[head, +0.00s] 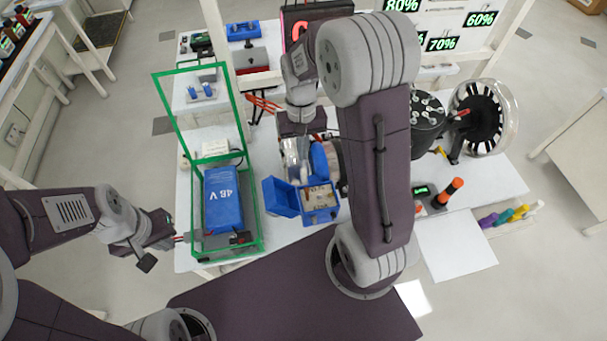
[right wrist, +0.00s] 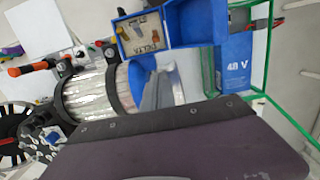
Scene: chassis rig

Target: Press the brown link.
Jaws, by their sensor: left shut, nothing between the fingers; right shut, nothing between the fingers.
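The blue terminal box (head: 318,197) stands open on the bench, and its pale inside also shows in the right wrist view (right wrist: 142,35). A small brown piece (right wrist: 137,28) inside it may be the brown link; I cannot be sure at this size. My right gripper (head: 299,180) is shut and points down just behind the box. In the right wrist view its grey fingers (right wrist: 158,90) are close together, near the box's edge but apart from the brown piece. My left gripper (head: 192,240) is shut beside the green frame at the left.
The blue battery (head: 223,195) stands inside the green frame (head: 165,115). A silver motor (right wrist: 90,95) lies beside the box. The box's open lid (head: 281,198) sticks out to the left. An orange-handled tool (head: 448,193) is on the right.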

